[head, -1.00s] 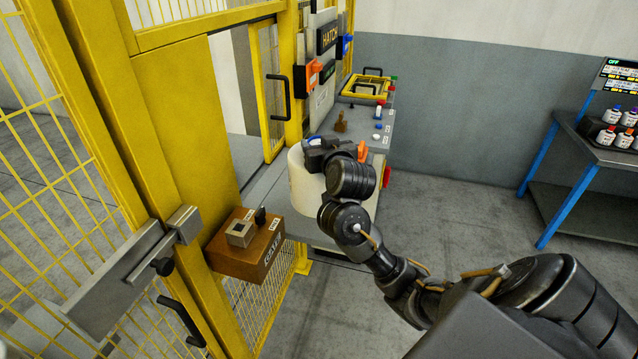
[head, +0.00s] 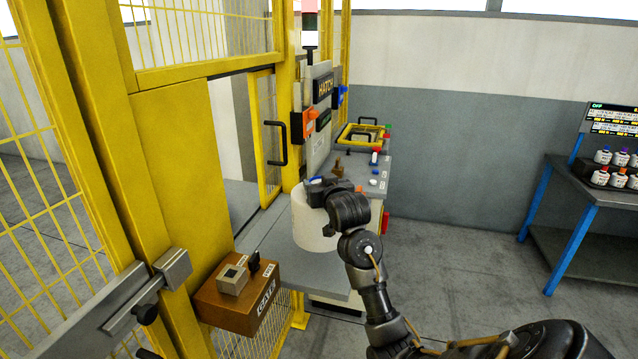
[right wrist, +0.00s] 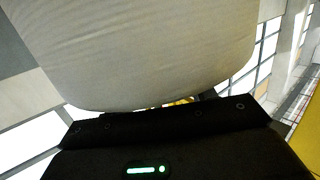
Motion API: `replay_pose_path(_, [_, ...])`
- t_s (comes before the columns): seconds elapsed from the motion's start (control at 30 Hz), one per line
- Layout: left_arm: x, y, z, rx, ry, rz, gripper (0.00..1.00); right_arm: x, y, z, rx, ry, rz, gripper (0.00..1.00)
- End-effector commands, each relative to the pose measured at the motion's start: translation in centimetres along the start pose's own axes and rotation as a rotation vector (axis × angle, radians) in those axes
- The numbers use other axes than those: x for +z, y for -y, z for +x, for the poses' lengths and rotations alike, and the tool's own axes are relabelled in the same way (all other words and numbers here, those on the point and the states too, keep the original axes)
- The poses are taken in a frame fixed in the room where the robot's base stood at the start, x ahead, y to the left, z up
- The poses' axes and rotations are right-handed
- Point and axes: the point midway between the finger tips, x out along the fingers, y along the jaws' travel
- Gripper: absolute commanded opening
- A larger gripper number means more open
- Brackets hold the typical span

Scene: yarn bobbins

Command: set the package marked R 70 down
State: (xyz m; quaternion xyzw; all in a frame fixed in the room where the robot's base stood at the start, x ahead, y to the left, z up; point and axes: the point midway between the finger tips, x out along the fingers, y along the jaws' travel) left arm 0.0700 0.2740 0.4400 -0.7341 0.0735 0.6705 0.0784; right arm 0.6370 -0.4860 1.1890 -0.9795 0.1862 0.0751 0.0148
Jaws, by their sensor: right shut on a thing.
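A cream-white, round yarn package (head: 311,222) is in my right gripper (head: 322,190), over the grey ledge in front of the hatch. The gripper is shut on its top, near a small blue and white part. I cannot tell whether the package's underside touches the ledge (head: 283,256). No R 70 mark can be read. In the right wrist view the pale package (right wrist: 140,50) fills the upper part, close against the dark gripper body. My left gripper is not in view.
Behind the package stands a grey console (head: 366,178) with buttons and a yellow frame. A brown box (head: 240,300) hangs on the yellow fence at the left. The floor between is clear.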

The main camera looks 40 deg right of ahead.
Motion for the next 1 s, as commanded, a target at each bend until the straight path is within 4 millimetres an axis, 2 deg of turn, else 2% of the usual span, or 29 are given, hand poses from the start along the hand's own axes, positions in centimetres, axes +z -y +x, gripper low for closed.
replay_pose_path(0.03, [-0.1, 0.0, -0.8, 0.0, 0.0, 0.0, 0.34, -0.4, -0.6, 0.8, 0.002, -0.005, 0.001, 0.0])
replay_pose_path(0.2, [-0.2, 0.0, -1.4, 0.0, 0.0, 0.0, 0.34, 2.1, -1.5, 3.2, 0.0, -0.005, 0.0, 0.0])
replay_pose_path(0.4, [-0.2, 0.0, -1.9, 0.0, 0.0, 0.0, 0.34, 3.9, -2.1, 5.1, -0.001, -0.008, -0.001, 0.0])
replay_pose_path(0.73, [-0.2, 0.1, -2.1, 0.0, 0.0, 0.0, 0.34, 4.7, -2.5, 5.9, 0.0, -0.01, -0.001, 0.0])
replay_pose_path(1.0, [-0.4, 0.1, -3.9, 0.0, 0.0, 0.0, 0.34, 7.4, -2.6, 6.5, 0.001, -0.009, -0.002, 0.0])
